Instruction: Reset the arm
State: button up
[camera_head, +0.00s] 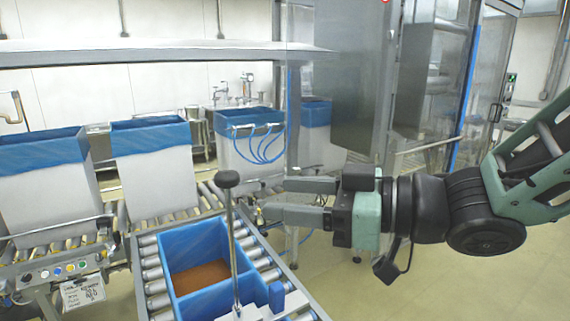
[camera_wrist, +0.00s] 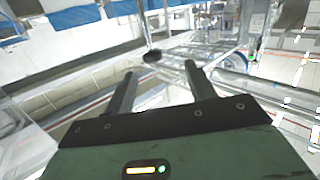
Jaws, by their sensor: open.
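My gripper (camera_head: 283,199) extends from the right in the head view, level and pointing left. Its two fingers are apart with nothing between them. In the wrist view the two fingers (camera_wrist: 160,82) also stand apart and empty. The fingertips are just right of an upright metal rod with a dark knob (camera_head: 228,179) on top, with a visible gap between. The knob also shows in the wrist view (camera_wrist: 152,56), beyond the fingertips.
A blue-lined box (camera_head: 178,243) with brown contents sits on the roller conveyor (camera_head: 148,262) below left. Several white boxes with blue liners (camera_head: 152,170) stand behind. A metal shelf (camera_head: 150,52) spans above, and a steel cabinet (camera_head: 345,75) is behind my gripper. Floor at lower right is clear.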

jog(key=d+f+m+t+h, duration=0.1)
jog(key=d+f+m+h, duration=0.5)
jog(key=f+h, duration=0.5)
jog(key=s+d+f+g+h, duration=0.2)
jog(key=s+d+g, duration=0.1)
jog(key=s, duration=0.4)
jog(key=s+d+f+m+g+h, duration=0.1)
jog(key=s+d+f+g+h, duration=0.1)
jog(key=s, duration=0.5)
jog(key=shift+d+f+g, duration=0.65)
jog(key=shift+d+g, duration=0.15)
jog(key=shift+d, duration=0.1)
